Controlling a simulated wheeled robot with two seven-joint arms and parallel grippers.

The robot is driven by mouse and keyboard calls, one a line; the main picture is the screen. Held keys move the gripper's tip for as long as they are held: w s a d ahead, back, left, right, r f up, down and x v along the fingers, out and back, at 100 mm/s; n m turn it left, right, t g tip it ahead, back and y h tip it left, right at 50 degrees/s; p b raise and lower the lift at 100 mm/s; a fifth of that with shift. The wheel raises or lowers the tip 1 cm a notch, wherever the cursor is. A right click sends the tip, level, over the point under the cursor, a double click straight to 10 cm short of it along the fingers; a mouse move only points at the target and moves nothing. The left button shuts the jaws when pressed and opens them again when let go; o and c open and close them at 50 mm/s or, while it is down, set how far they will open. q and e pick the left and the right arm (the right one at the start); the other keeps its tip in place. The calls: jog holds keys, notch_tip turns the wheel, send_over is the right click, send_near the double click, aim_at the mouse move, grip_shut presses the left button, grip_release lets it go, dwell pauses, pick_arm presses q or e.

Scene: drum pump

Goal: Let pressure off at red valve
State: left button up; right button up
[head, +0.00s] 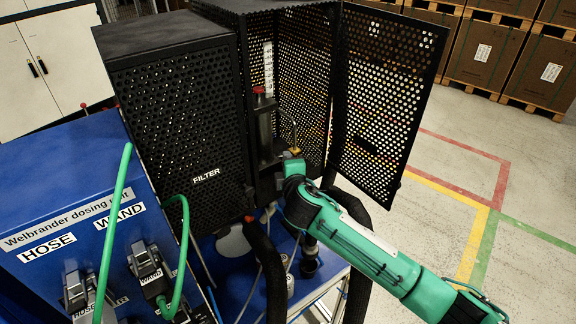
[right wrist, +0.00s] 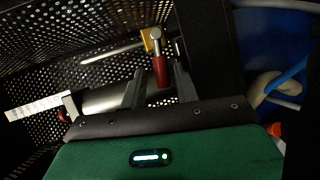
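The red valve handle (right wrist: 160,71) shows in the right wrist view, on a metal stem beside a brass-coloured block (right wrist: 151,39). My right gripper (right wrist: 159,82) has its two dark fingers apart, one on each side of the handle, with small gaps visible. In the head view my right arm reaches in from the right, and its gripper (head: 276,166) is at the opening of the black perforated housing. The brass block (head: 293,151) shows just above it there; I cannot make out the red handle in that view. My left gripper is not in view.
The perforated filter housing (head: 180,120) stands left of the gripper, and an open perforated door (head: 388,95) stands to its right. A red cap (head: 259,91) tops a cylinder near a white scale (head: 268,66). Black hoses (head: 268,270) run below. The blue dosing unit (head: 70,190) is at left.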

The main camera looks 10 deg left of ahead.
jog(key=shift+f, duration=0.25)
